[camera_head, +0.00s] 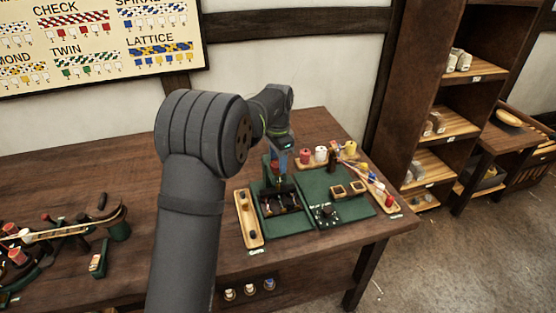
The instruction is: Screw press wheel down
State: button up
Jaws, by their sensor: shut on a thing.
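A small dark press (279,197) stands on a green mat (295,223) on the wooden bench. My gripper (281,160) points down directly over the press. It is shut at the top of the press, where the wheel belongs. The wheel itself is too small and too covered by my gripper to make out, and I cannot tell its height or turn. A bit of red shows beside the fingers.
Right of the press are a second green mat (345,206) with small wooden trays, and spools (320,153) behind. A wooden strip (247,218) lies left. Braiding gear (50,240) fills the bench's left side. Bare bench (90,170) lies behind it. Shelves (430,100) stand right.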

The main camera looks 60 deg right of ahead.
jog(key=m, duration=0.5)
jog(key=shift+m, duration=0.3)
dwell(0.4)
jog(key=o, duration=1)
notch_tip(320, 180, up, 18)
jog(key=shift+f, duration=0.25)
jog(key=shift+f, duration=0.1)
